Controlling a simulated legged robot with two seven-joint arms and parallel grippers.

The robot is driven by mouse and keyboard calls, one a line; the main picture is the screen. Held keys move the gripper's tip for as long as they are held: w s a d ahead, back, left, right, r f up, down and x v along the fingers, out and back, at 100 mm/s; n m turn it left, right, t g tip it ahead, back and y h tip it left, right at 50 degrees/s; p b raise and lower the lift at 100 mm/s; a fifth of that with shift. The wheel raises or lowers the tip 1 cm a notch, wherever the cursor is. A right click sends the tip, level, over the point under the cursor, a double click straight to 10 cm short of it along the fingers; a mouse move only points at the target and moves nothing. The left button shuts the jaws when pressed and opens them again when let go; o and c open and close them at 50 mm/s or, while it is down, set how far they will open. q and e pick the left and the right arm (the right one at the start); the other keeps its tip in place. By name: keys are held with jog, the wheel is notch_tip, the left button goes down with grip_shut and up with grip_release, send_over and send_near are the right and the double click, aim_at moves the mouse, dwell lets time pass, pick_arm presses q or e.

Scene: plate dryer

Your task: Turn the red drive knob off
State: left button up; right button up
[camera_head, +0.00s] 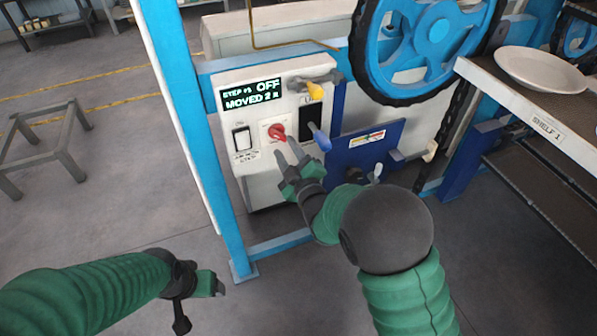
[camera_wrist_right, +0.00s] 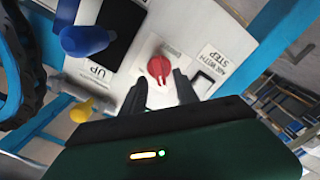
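The red drive knob (camera_head: 277,131) is on the white control panel (camera_head: 262,178), under a display reading "STEP", "OFF" and "MOVED 2". In the right wrist view the red knob (camera_wrist_right: 160,69) lies just beyond and between my right fingertips. My right gripper (camera_head: 291,156) is in front of the panel, just below the knob. In the right wrist view its two fingers (camera_wrist_right: 158,92) are apart with nothing between them; contact with the knob cannot be told. My left gripper (camera_head: 215,285) is low at the left, away from the panel, and its finger opening is unclear.
A blue-handled lever (camera_head: 319,138) and a yellow knob (camera_head: 315,91) are close right of the red knob. A white rocker switch (camera_head: 242,139) is to its left. A large blue wheel (camera_head: 432,40) and a shelf with a plate (camera_head: 541,68) stand at the right.

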jog(key=v, duration=1.2)
jog(key=shift+s, duration=0.25)
jog(key=s+d+f+m+g+h+p, duration=0.2)
jog(key=d+m+g+h+p, duration=0.2)
jog(key=d+m+g+p, duration=0.3)
jog(key=s+d+m+g+h+p, duration=0.1)
jog(key=s+d+m+g+p, duration=0.3)
jog(key=s, duration=1.2)
jog(key=d+m+g, duration=0.1)
jog(key=d+g, duration=0.2)
jog(key=shift+d+r+m+g+h, duration=0.25)
jog(key=shift+r+m+g+h, duration=0.05)
jog(key=shift+r+m, duration=0.1)
jog(key=shift+s, duration=0.1)
